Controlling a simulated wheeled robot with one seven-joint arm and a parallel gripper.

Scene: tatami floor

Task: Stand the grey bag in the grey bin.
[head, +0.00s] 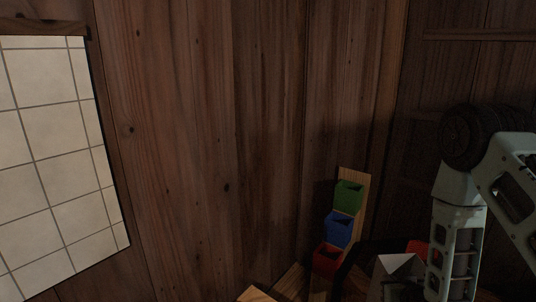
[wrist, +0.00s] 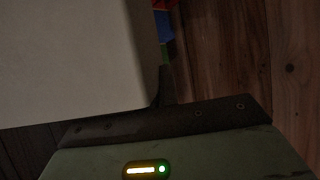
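A pale grey boxy object, perhaps the grey bag, fills the upper left of the wrist view (wrist: 70,60), very close to the camera. In the head view a pale object with a folded-looking top (head: 398,267) shows beside my arm at the bottom right; I cannot tell if it is the same thing. My gripper (wrist: 165,88) shows in the wrist view as a dark finger part against the pale object's right edge. The other finger is hidden, so its grip is unclear. I cannot identify a grey bin in either view.
A wooden rack (head: 364,190) at the wall carries a green bin (head: 347,197), a blue bin (head: 338,230) and a red bin (head: 326,259). A dark curved piece (head: 350,262) is beside it. A tiled panel (head: 60,160) stands at left. Wooden pieces (head: 256,294) lie at the bottom edge.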

